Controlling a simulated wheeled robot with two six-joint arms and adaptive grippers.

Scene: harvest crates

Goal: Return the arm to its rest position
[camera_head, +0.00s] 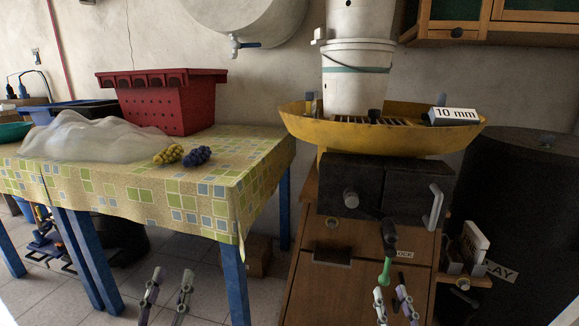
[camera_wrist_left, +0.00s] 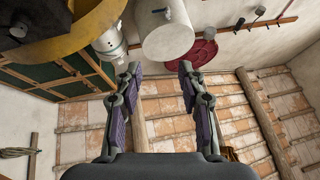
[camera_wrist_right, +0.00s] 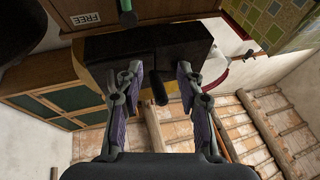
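My left gripper (camera_head: 168,287) is at the bottom of the head view, in front of the table's right end. Its two fingers are apart with nothing between them, as the left wrist view also shows (camera_wrist_left: 160,70). My right gripper (camera_head: 391,292) is low in front of the wooden cabinet, just below the green handle (camera_head: 385,271) of the dark crank. In the right wrist view its fingers (camera_wrist_right: 160,72) are apart. A black knob-like part (camera_wrist_right: 159,88) shows between them there, apparently beyond them. I cannot tell how near the fingers are to the green handle.
A cloth-covered table (camera_head: 130,195) bears a red crate (camera_head: 170,105), yellow grapes (camera_head: 168,155) and dark blue grapes (camera_head: 197,155). A yellow tray (camera_head: 380,137) with a white bucket (camera_head: 356,85) stands above the dark box (camera_head: 385,190). Floor between table and cabinet is partly clear.

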